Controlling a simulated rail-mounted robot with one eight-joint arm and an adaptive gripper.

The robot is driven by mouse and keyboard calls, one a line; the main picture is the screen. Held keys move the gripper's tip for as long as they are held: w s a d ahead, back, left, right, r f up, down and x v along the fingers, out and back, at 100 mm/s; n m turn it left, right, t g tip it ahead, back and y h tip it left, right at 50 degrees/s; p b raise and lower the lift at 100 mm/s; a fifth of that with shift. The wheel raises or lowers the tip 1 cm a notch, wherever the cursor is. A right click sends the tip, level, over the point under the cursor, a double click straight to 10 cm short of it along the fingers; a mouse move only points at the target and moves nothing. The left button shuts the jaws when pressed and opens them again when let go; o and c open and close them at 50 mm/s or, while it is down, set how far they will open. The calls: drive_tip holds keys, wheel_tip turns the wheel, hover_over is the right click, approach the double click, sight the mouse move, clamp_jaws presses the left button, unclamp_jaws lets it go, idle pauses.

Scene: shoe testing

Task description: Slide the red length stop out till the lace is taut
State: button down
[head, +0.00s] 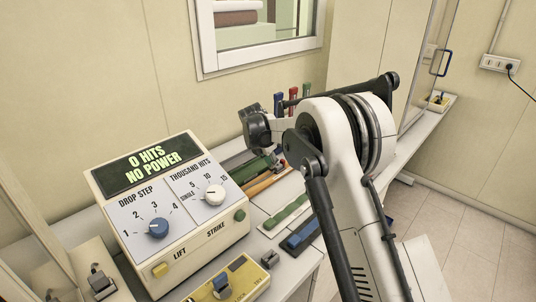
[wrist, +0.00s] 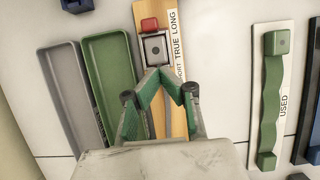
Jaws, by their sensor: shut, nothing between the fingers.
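In the wrist view a wooden gauge board (wrist: 180,128) carries a label reading "TRUE LONG", its lower word partly covered. A small red block (wrist: 149,24), which looks like the length stop, sits near the board's far end. A grey square block with a dark centre (wrist: 155,48) is just below it. My gripper (wrist: 159,72) has green-padded fingers, shut and empty, with the tips over the board at the grey block's near edge. I cannot tell whether they touch it. The fingers hide part of the board. I cannot make out a lace on it.
Grey (wrist: 70,90) and green (wrist: 108,75) trays lie left of the board. A card marked "USED" (wrist: 284,85) with a wavy green strip lies to the right. In the head view a control box (head: 165,210) reads "0 HITS NO POWER".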

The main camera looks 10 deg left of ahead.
sight(282, 161)
drive_tip(key=shift+w+d+f+p, duration=0.15)
drive_tip(key=shift+w+d+p, duration=0.05)
drive_tip(key=shift+w+d, duration=0.6)
drive_tip(key=shift+w+d+f+p, duration=0.2)
drive_tip(key=shift+w+d, duration=0.35)
drive_tip(key=shift+w, duration=0.3)
drive_tip(key=shift+w+d+b, duration=0.4)
drive_tip(key=shift+w+b, duration=0.15)
drive_tip(key=shift+b, duration=0.15)
